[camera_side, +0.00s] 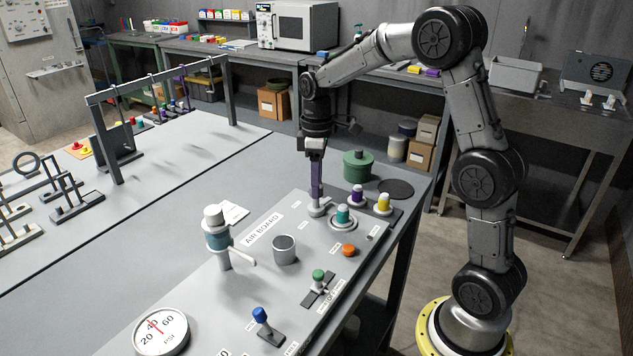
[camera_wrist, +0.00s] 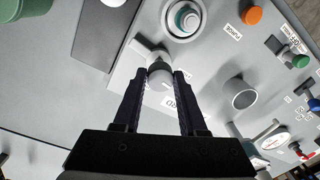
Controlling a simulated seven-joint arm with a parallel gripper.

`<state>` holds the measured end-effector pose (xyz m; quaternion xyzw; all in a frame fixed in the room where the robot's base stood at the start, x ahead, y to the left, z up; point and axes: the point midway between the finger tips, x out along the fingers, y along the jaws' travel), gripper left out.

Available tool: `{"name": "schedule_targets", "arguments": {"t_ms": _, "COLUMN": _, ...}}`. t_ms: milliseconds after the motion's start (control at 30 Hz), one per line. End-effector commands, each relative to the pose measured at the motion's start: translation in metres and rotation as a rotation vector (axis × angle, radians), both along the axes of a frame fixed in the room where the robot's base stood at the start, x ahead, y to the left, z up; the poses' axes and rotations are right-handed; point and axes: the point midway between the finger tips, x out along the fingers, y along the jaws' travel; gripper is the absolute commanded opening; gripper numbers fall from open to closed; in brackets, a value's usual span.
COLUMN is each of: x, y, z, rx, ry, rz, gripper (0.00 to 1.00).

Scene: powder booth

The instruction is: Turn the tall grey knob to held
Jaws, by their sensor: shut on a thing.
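My gripper (camera_side: 316,197) points straight down at the far end of the air board (camera_side: 208,292). Its fingers are shut on a light grey knob (camera_side: 317,211), which stands on the board. In the wrist view the fingertips (camera_wrist: 162,77) sit on either side of this grey knob (camera_wrist: 159,68), over a paler plate. The fingers hide part of the knob, and I cannot read which position it points to. A wider grey cylinder (camera_side: 285,250) stands apart on the board, nearer the camera; it also shows in the wrist view (camera_wrist: 240,93).
A teal knob (camera_side: 342,214) is close to the right of my gripper. Purple (camera_side: 357,193) and yellow (camera_side: 383,201) pieces stand behind it, with an orange button (camera_side: 349,250) in front. A teal-banded valve (camera_side: 217,240) with a white lever and a gauge (camera_side: 160,332) are nearer the camera.

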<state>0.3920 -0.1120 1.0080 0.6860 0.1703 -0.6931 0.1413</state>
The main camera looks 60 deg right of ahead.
Motion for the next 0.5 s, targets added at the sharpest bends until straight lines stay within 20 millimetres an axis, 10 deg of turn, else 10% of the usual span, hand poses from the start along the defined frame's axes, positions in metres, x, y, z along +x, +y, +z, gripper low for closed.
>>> {"name": "schedule_targets", "arguments": {"t_ms": 500, "x": -0.0002, "y": 0.0006, "z": 0.0017, "rx": 0.001, "ry": -0.004, "rz": -0.473, "gripper": 0.00}}
